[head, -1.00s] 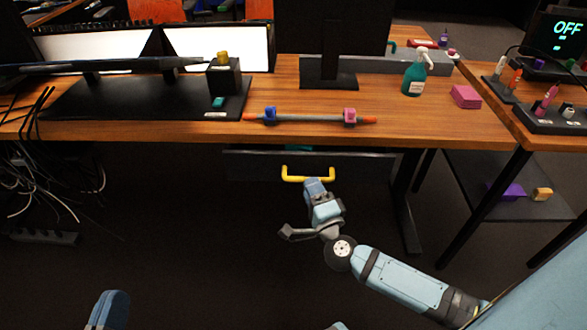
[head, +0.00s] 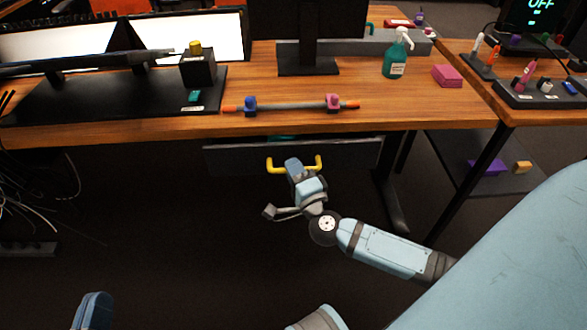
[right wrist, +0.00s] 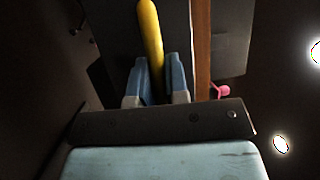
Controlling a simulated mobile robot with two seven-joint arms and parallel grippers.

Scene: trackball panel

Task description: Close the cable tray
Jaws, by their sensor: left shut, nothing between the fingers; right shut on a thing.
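The cable tray (head: 228,160) is a dark, wide drawer under the front edge of the wooden desk. It stands out a little, with a strip of teal showing behind its front. A yellow bar handle (head: 312,165) is on its front. My right gripper (head: 292,165) is shut on this handle, and its fingers cover the middle of the bar. In the right wrist view the yellow handle (right wrist: 150,30) runs between the two blue fingers (right wrist: 158,78). My left gripper (head: 93,311) is low at the left, shut and empty, away from the tray and cut by the picture's edge.
The desk (head: 400,118) carries a rod with blue and pink clamps (head: 290,106), a green spray bottle (head: 397,58), a pink block (head: 447,76) and monitors. Cables (head: 40,195) hang at the left. A low shelf (head: 470,195) stands at the right. Below the tray is open floor.

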